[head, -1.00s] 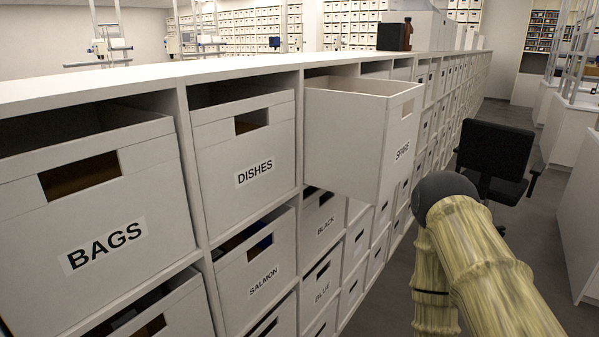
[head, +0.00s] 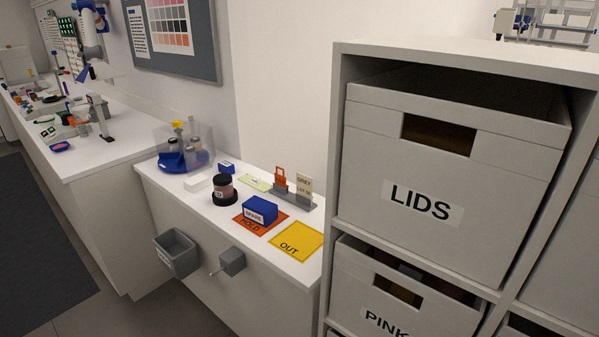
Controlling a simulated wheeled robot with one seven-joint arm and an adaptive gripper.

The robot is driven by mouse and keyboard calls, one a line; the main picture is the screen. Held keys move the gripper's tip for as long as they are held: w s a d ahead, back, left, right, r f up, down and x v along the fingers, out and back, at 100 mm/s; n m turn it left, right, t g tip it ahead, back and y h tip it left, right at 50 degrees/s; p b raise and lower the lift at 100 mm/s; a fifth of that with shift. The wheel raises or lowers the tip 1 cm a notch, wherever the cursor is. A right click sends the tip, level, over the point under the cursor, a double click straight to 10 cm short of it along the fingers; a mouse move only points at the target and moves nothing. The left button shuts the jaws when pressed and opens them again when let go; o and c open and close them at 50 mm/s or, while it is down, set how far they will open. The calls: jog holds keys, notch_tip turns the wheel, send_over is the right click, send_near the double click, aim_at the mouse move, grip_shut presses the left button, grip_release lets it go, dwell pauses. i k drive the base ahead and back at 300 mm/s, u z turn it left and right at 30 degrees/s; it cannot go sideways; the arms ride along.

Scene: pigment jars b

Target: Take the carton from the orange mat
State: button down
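A blue carton (head: 259,211) with a white label reading SPARE sits on the orange mat (head: 243,222), which is marked HOLD. The mat lies on a white counter (head: 205,212), left of the shelf unit. The carton covers much of the mat. My gripper is not in view.
A yellow OUT mat (head: 297,241) lies empty beside the orange one. A dark-lidded jar (head: 223,187), a white block (head: 196,182), a small blue box (head: 226,167) and a grey card holder (head: 292,199) stand near. A grey bin (head: 177,254) hangs on the front. The LIDS box shelf (head: 333,150) borders the right.

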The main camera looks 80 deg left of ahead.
aim_at(260, 211)
jog(key=u, duration=0.15)
jog(key=k, duration=0.9)
jog(key=u, duration=2.35)
jog(key=k, duration=0.5)
jog(key=u, duration=0.7)
jog(key=i, duration=1.2)
jog(key=z, duration=0.6)
